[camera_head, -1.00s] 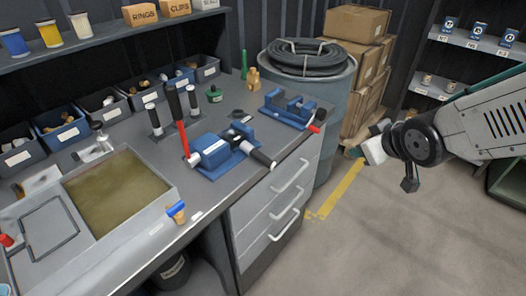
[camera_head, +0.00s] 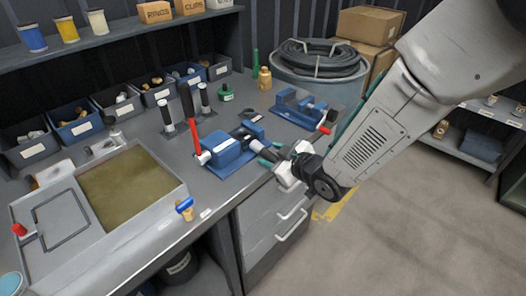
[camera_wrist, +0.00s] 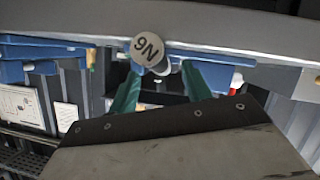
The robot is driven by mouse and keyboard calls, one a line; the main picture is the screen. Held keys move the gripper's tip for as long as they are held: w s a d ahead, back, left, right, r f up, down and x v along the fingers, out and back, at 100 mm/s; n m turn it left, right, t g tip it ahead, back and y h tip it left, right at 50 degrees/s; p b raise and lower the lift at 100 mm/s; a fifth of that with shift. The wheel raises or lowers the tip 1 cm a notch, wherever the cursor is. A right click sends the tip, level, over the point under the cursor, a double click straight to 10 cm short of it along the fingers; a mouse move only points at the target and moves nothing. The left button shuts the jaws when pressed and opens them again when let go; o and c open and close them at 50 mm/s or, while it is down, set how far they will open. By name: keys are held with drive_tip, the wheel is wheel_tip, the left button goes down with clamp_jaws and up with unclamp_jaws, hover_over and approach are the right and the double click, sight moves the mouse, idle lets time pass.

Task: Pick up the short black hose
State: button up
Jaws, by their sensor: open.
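A short black hose (camera_head: 259,143) with a pale end sticks out from the blue pump or vise (camera_head: 222,152) over the bench's front edge. My gripper (camera_head: 271,158) is open at the hose's outer end, in front of the bench. In the wrist view, a round grey end face (camera_wrist: 149,48) marked with upside-down characters, apparently the hose's end, faces the camera. The green fingers of my gripper (camera_wrist: 161,80) stand either side of it, lower in the picture. I cannot tell whether they touch it. My arm and gripper hide part of the hose in the head view.
A second blue vise (camera_head: 298,108) with a red-tipped handle stands farther right. A red lever (camera_head: 194,128) and upright black-handled pieces stand behind the pump. A sink tray (camera_head: 130,190) is at left. A drum with a coiled hose (camera_head: 320,58) is behind. The floor at right is clear.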

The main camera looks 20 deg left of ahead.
drive_tip(key=shift+x, duration=0.95)
clamp_jaws()
drive_tip(key=shift+r, duration=0.15)
